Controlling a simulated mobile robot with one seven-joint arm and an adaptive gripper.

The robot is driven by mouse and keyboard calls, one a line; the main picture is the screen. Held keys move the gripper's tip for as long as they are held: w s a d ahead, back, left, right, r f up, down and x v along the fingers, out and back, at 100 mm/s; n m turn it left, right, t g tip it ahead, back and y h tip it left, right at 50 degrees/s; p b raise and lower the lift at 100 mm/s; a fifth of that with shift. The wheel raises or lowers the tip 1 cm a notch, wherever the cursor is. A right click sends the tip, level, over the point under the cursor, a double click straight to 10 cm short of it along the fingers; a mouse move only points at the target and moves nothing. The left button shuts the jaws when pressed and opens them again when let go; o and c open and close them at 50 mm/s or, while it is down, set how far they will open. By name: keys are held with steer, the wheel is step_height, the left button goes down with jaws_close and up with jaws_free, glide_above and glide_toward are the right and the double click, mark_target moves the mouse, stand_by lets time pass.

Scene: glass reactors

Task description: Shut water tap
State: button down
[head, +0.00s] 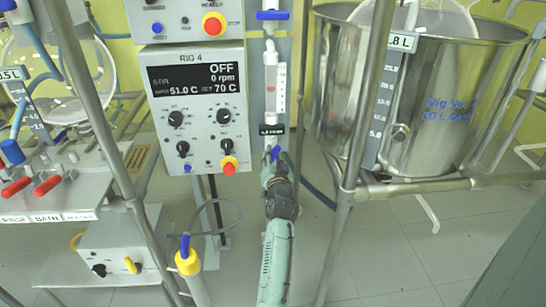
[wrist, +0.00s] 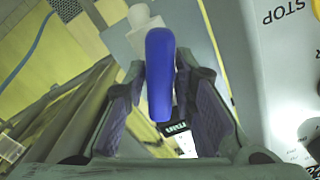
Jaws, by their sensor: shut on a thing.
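The water tap's blue handle (head: 277,153) shows just above my gripper in the head view, at the foot of the flow tube, below a small black label. My gripper (head: 275,170) reaches up to it from below. In the wrist view the blue handle (wrist: 160,72) stands upright between the two dark finger pads of my gripper (wrist: 161,88), which is shut on it. The tap's body is mostly hidden by the fingers in the head view. I cannot tell the handle's exact turn relative to its pipe.
The Rig 4 control box (head: 195,110) is close on the left. A second blue tap (head: 272,15) sits above the flow tube (head: 270,88). A metal frame post (head: 345,200) and a large steel tank (head: 425,95) stand to the right. A yellow-capped probe (head: 188,262) is lower left.

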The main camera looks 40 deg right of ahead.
steer(key=shift+m, duration=0.3)
steer(key=m+p, duration=0.2)
steer(key=m, duration=0.3)
steer(key=m+p, duration=0.1)
steer(key=m, duration=0.3)
steer(key=shift+f+m+p, duration=0.1)
steer(key=shift+m+p, duration=0.7)
steer(key=shift+m, duration=0.6)
steer(key=c, duration=1.5)
jaws_free()
